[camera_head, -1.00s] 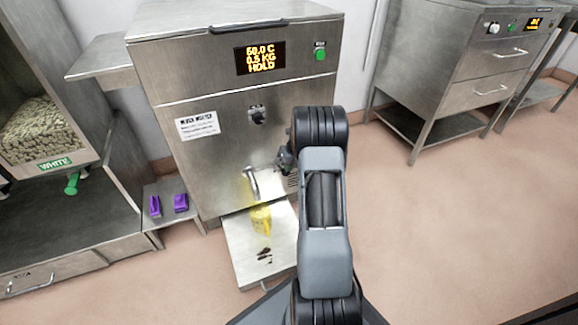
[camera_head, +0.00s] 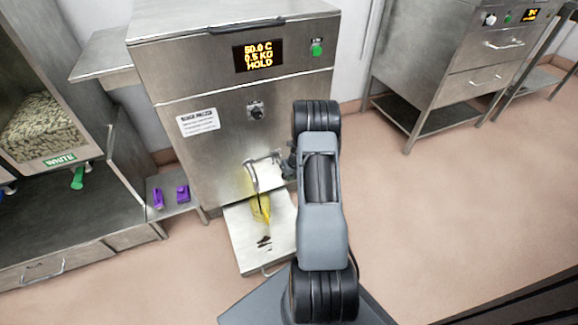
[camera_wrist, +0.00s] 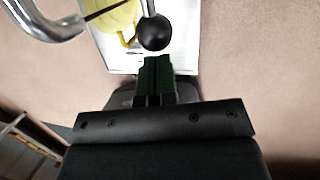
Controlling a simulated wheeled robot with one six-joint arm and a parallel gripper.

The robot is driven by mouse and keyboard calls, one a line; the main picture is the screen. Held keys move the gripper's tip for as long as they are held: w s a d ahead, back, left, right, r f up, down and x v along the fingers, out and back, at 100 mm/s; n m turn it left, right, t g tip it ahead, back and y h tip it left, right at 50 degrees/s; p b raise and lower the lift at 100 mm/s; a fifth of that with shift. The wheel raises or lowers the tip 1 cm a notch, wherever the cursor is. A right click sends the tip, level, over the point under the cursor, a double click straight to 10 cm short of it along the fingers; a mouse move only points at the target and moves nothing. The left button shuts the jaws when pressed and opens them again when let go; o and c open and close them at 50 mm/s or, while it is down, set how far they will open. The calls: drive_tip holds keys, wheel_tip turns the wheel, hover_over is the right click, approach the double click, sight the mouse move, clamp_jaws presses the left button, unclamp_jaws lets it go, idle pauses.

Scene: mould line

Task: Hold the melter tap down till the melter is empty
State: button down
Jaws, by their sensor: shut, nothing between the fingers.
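The steel melter (camera_head: 215,125) stands ahead, and its display (camera_head: 258,56) reads 50.0 C, 0.5 KG, HOLD. Its tap (camera_head: 251,176) is a bent metal spout low on the front; in the wrist view the spout (camera_wrist: 50,28) is at upper left. The tap lever ends in a black ball knob (camera_wrist: 155,32). My gripper (camera_wrist: 157,62) is shut and empty, its tips just below the knob in that view; contact is unclear. A yellow jug (camera_head: 261,212) is under the spout. A thin dark line crosses it, perhaps a chocolate stream.
The jug is on a pale tray (camera_head: 240,240) with dark brown spots. Another steel machine (camera_head: 440,65) stands at right. Open floor lies between.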

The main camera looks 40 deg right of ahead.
drive_tip(key=shift+f, duration=0.85)
idle(7.2)
